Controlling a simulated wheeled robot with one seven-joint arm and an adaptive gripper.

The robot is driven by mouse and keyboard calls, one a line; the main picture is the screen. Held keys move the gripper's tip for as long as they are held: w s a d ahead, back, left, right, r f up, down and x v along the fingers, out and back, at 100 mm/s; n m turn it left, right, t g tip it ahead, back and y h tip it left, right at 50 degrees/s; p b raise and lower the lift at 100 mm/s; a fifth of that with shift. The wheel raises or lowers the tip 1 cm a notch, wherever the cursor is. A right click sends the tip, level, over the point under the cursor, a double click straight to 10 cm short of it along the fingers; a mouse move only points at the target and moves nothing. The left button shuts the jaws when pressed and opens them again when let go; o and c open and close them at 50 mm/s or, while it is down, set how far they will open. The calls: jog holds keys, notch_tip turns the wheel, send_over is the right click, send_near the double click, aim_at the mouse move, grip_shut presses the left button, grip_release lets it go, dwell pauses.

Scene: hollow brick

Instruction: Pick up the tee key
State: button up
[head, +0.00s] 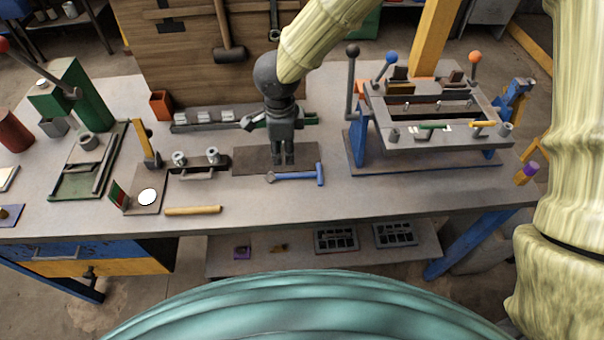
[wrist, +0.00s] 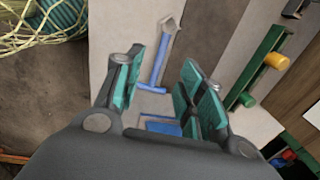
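The tee key (head: 296,176) is a blue rod with a short blue crossbar at its right end and a grey head at its left end. It lies flat on the grey bench, near the front edge of a dark mat (head: 242,158). My gripper (head: 283,163) points down over the mat, just behind the tee key in the head view. In the wrist view the tee key (wrist: 161,60) shows beyond my fingertips (wrist: 163,88), its crossbar in the gap between them. The fingers are apart with nothing between them. The exact height above the bench is unclear.
A blue-legged fixture (head: 440,137) with upright ball-topped levers stands close on the right. A long rail with grey blocks (head: 205,120) lies behind the gripper. A knobbed dark tray (head: 197,172) and a wooden rod (head: 193,210) lie left. The bench front right of centre is clear.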

aim_at(286, 174)
jog(key=f, duration=0.5)
jog(key=shift+w+a, duration=0.1)
jog(key=shift+w, duration=0.25)
jog(key=shift+w+f+p, duration=0.2)
jog(key=shift+f+p, duration=0.3)
jog(key=shift+f, duration=1.15)
jog(key=shift+w+f+p, duration=0.2)
jog(key=shift+f+p, duration=0.25)
jog(key=shift+f, duration=1.2)
grip_shut()
